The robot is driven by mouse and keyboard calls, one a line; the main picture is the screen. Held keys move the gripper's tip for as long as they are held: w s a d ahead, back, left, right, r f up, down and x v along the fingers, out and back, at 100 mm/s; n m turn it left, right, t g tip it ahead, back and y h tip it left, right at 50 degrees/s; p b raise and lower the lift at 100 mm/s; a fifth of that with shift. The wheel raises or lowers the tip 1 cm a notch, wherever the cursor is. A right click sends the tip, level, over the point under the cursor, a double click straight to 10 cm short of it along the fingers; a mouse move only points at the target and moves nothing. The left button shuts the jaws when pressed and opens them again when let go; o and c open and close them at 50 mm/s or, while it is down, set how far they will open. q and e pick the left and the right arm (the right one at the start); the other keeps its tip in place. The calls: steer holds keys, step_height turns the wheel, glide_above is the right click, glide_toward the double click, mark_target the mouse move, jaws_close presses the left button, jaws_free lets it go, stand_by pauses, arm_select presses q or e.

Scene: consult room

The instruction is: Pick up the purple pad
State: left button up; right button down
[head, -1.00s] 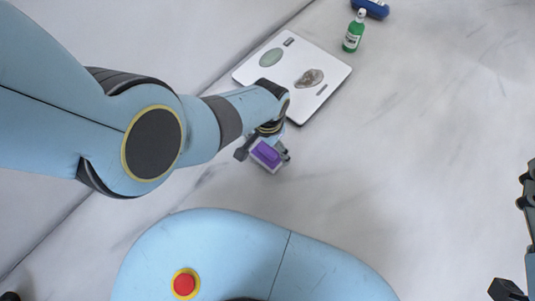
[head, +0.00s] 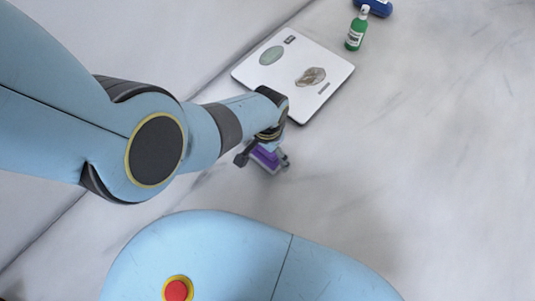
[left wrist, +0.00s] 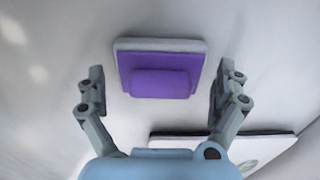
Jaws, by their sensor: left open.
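The purple pad (left wrist: 160,82) is a purple block with a raised grip, on a pale grey base. In the left wrist view it lies between the two spread fingers of my left gripper (left wrist: 163,92), with a gap on each side. In the head view the pad (head: 266,156) is partly covered by my left gripper (head: 264,158), which hangs over it. My left gripper is open and holds nothing. My right gripper is out of view.
A white scale-like board (head: 328,71) with a green oval and a brown patch lies just beyond the pad. A green bottle (head: 355,33) and a blue item (head: 378,6) are behind it. The marble surface (head: 430,150) to the right is clear.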

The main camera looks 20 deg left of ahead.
arm_select(q)
steer(key=c, duration=1)
